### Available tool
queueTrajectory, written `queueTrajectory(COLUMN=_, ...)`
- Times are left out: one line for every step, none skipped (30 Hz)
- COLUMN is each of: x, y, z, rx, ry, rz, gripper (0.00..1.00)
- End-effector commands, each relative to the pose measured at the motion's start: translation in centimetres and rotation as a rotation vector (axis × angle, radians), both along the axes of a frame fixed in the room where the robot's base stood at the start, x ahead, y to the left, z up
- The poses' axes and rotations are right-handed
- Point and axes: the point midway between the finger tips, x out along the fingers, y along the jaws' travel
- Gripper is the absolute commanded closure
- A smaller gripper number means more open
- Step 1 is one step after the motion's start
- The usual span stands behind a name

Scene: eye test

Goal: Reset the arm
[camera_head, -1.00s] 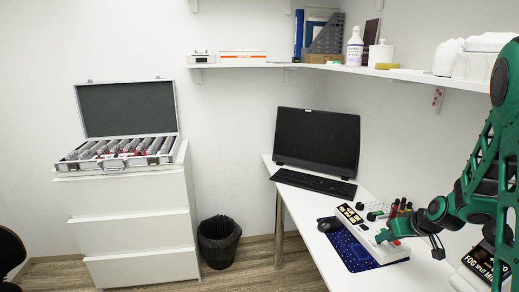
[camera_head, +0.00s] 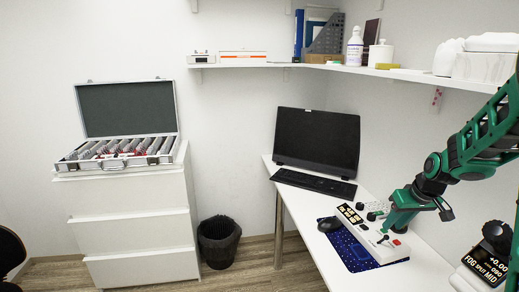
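My arm is green and black and reaches in from the right edge. My gripper (camera_head: 388,228) points down over the white control panel (camera_head: 362,231) on the desk. The fingertips are small here, so I cannot tell whether they are open or shut, or whether they touch the panel. A short black lever (camera_head: 383,240) and a red button (camera_head: 396,243) show on the panel just below the gripper. Part of the panel behind the gripper is hidden.
A blue mat (camera_head: 352,254), a mouse (camera_head: 329,225), a keyboard (camera_head: 314,184) and a monitor (camera_head: 317,140) are on the desk (camera_head: 415,270). A black device with a lit display (camera_head: 488,262) stands at the right. A shelf (camera_head: 400,73) runs above.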

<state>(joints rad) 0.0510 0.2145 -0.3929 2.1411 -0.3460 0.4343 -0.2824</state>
Motion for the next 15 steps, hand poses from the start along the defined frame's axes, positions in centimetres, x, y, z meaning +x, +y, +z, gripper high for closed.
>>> queueTrajectory(x=-0.3, y=-0.1, z=1.0, rx=-0.001, ry=-0.004, rz=-0.001, gripper=0.74)
queueTrajectory(x=-0.5, y=-0.1, z=1.4, rx=-0.001, ry=-0.004, rz=-0.001, gripper=0.74)
queueTrajectory(x=-0.7, y=-0.2, z=2.0, rx=-0.001, ry=-0.005, rz=-0.001, gripper=0.74)
queueTrajectory(x=-0.9, y=-0.2, z=2.5, rx=-0.001, ry=-0.004, rz=-0.001, gripper=0.74)
queueTrajectory(x=-1.1, y=-0.3, z=2.9, rx=-0.001, ry=-0.004, rz=-0.001, gripper=0.74)
queueTrajectory(x=-1.4, y=-0.3, z=3.6, rx=-0.001, ry=-0.004, rz=-0.001, gripper=0.74)
queueTrajectory(x=-1.5, y=-0.4, z=3.0, rx=0.002, ry=-0.009, rz=-0.001, gripper=0.74)
queueTrajectory(x=-1.5, y=-0.4, z=2.6, rx=0.005, ry=-0.018, rz=0.001, gripper=0.74)
queueTrajectory(x=-1.5, y=-0.4, z=2.3, rx=0.007, ry=-0.031, rz=0.002, gripper=0.74)
queueTrajectory(x=-1.5, y=-0.3, z=2.1, rx=0.009, ry=-0.040, rz=0.004, gripper=0.74)
queueTrajectory(x=-1.5, y=-0.4, z=1.9, rx=0.012, ry=-0.050, rz=0.004, gripper=0.74)
queueTrajectory(x=-1.5, y=-0.4, z=1.6, rx=0.013, ry=-0.062, rz=0.006, gripper=0.74)
queueTrajectory(x=-1.5, y=-0.3, z=1.4, rx=0.015, ry=-0.071, rz=0.008, gripper=0.74)
queueTrajectory(x=-1.5, y=-0.4, z=1.2, rx=0.016, ry=-0.081, rz=0.008, gripper=0.74)
queueTrajectory(x=-1.5, y=-0.3, z=0.9, rx=0.019, ry=-0.093, rz=0.008, gripper=0.74)
